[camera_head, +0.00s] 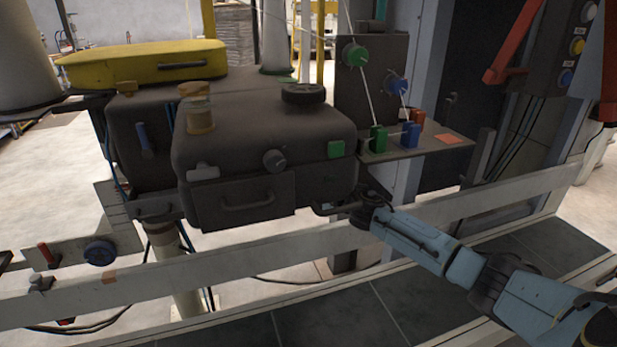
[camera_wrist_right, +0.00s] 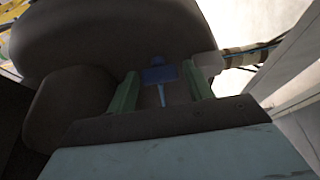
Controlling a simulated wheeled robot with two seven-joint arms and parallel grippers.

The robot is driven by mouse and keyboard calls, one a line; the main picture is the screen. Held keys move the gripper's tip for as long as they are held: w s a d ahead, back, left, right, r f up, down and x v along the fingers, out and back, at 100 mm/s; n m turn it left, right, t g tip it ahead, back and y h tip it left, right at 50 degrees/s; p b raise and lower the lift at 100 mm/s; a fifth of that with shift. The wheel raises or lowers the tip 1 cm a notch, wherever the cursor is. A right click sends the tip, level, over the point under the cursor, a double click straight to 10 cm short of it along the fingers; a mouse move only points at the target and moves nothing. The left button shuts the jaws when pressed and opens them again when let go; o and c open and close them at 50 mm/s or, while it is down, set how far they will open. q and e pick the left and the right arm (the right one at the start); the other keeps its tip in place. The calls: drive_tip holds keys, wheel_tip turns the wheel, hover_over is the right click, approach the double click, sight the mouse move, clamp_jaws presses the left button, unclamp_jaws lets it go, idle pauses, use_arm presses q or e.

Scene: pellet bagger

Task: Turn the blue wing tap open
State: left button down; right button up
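The blue wing tap (camera_wrist_right: 160,76) shows in the right wrist view as a small wide blue head with a thin lighter blue stem, in front of a dark rounded body. My right gripper (camera_wrist_right: 160,70) is open, with one green finger on each side of the tap. Gaps show between the fingers and the tap, so it is not gripped. In the head view my right arm reaches from the lower right to the side of the dark machine (camera_head: 262,150). The fingertips and this tap cannot be made out there. My left gripper is not in view.
A white fitting with a pipe (camera_wrist_right: 208,63) sits close beside the right finger. In the head view a pale rail (camera_head: 270,255) crosses below the machine. A shelf (camera_head: 430,148) with green and blue blocks stands right of it. A yellow case (camera_head: 140,68) lies behind.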

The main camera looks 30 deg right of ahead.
drive_tip(key=shift+o, duration=0.9)
drive_tip(key=shift+s, duration=0.15)
drive_tip(key=s+d, duration=0.2)
drive_tip(key=s, duration=1.1)
